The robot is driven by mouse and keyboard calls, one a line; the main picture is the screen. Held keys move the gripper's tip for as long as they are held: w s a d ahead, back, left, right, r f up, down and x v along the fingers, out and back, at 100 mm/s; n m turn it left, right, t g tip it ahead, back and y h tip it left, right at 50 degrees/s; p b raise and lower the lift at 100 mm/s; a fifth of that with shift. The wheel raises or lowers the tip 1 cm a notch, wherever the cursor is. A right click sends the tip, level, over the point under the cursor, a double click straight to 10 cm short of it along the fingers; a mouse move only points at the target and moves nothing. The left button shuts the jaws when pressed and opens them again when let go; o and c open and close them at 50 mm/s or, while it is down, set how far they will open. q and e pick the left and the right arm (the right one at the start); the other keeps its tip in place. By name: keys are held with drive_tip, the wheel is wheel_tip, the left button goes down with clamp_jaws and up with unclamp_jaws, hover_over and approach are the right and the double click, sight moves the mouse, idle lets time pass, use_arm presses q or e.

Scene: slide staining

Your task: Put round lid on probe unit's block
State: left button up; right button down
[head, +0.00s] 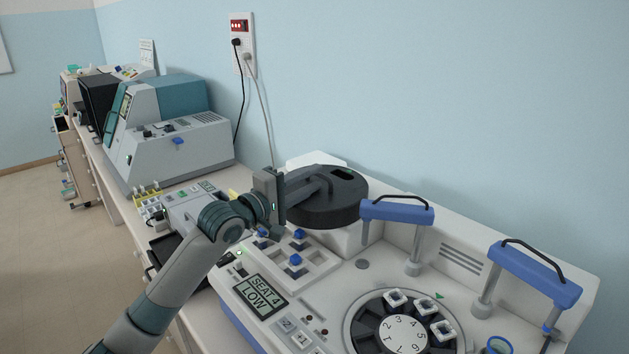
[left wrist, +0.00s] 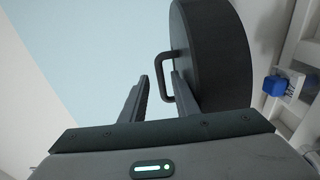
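The round lid (head: 345,208) is a thick dark disc, lying level over a white block (head: 350,238) at the back of the unit; whether it rests on it I cannot tell. In the left wrist view the lid (left wrist: 218,60) fills the upper right, its loop handle (left wrist: 166,78) standing out from its top. My left gripper (head: 318,184) reaches over the lid from the left. Its fingers (left wrist: 160,85) are apart, with the handle's bar between them and a gap on the left finger's side. My right gripper is out of view.
The white unit has a display (head: 261,294) reading "SEAT 4 LOW", a numbered carousel (head: 403,335) and blue-topped handles (head: 397,210). A blue-knobbed tray (head: 320,262) sits in front of the lid. The wall is close behind. Grey and teal machines (head: 180,145) stand further left.

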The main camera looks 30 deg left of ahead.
use_arm(q)
drive_tip(key=b+v, duration=0.3)
drive_tip(key=v, duration=0.7)
drive_tip(key=shift+s, duration=0.15)
